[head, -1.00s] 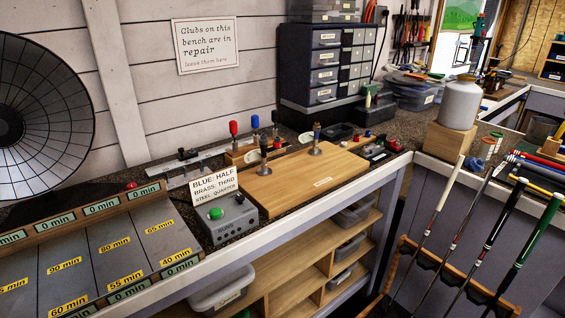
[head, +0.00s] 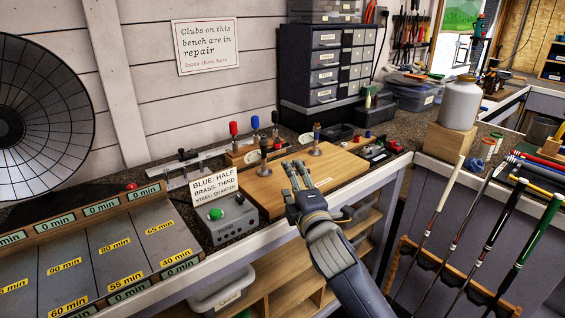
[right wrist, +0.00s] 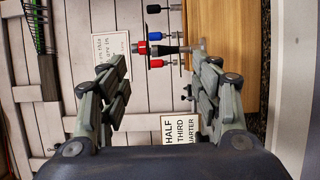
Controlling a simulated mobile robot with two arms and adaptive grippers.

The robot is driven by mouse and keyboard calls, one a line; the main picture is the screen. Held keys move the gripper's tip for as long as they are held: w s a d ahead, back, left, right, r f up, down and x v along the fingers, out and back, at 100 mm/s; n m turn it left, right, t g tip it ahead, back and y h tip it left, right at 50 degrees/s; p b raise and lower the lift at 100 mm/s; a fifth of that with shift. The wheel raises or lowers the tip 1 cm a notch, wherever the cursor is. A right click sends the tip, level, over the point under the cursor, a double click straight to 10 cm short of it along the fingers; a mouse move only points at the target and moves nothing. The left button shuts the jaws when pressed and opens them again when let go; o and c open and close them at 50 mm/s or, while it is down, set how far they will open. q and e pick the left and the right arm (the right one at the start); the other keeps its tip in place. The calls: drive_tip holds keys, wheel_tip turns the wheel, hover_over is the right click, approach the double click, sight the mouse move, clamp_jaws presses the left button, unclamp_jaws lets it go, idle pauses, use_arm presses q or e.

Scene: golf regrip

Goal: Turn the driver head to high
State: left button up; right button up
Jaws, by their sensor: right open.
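My right gripper (head: 298,177) is over the front part of the wooden board (head: 330,180), its fingers pointing toward the back. In the right wrist view the fingers (right wrist: 160,78) are spread wide with nothing between them. Two upright posts with metal bases stand on the board: a dark-topped left one (head: 264,157) and a brass-and-blue-topped right one (head: 316,137). A red and black post with a silver base (right wrist: 168,49) appears beyond the fingertips in the right wrist view. I cannot tell which part is the driver head, or its setting. My left gripper is not in view.
Behind the board are red (head: 233,129) and blue (head: 255,122) handles in a wooden rack. A grey box with a green button (head: 228,217) and a label card (head: 213,186) stand left. Golf clubs (head: 470,210) lean at the right front.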

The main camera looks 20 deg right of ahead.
sight(287, 159)
drive_tip(key=w, duration=0.7)
drive_tip(key=w+p, duration=0.1)
drive_tip(key=w, duration=0.2)
drive_tip(key=shift+w+d+f, duration=0.1)
drive_tip(key=shift+w+d, duration=0.05)
drive_tip(key=shift+d, duration=0.1)
clamp_jaws()
drive_tip(key=shift+w+d+n+y+p, duration=0.15)
drive_tip(key=shift+d+n+y+p, duration=0.6)
drive_tip(key=shift+y+p, duration=0.55)
drive_tip(key=shift+w+d+n+y+p, duration=0.35)
drive_tip(key=shift+d+n+y+p, duration=0.35)
drive_tip(key=shift+y+p, duration=0.35)
drive_tip(key=shift+w+d, duration=0.15)
drive_tip(key=shift+d, duration=0.35)
drive_tip(key=shift+w+d, duration=0.7)
drive_tip(key=shift+d, duration=0.15)
drive_tip(key=shift+w+d, duration=0.1)
drive_tip(key=shift+d, duration=0.05)
drive_tip(key=shift+w+d+r, duration=0.15)
drive_tip(key=shift+w+r, duration=0.05)
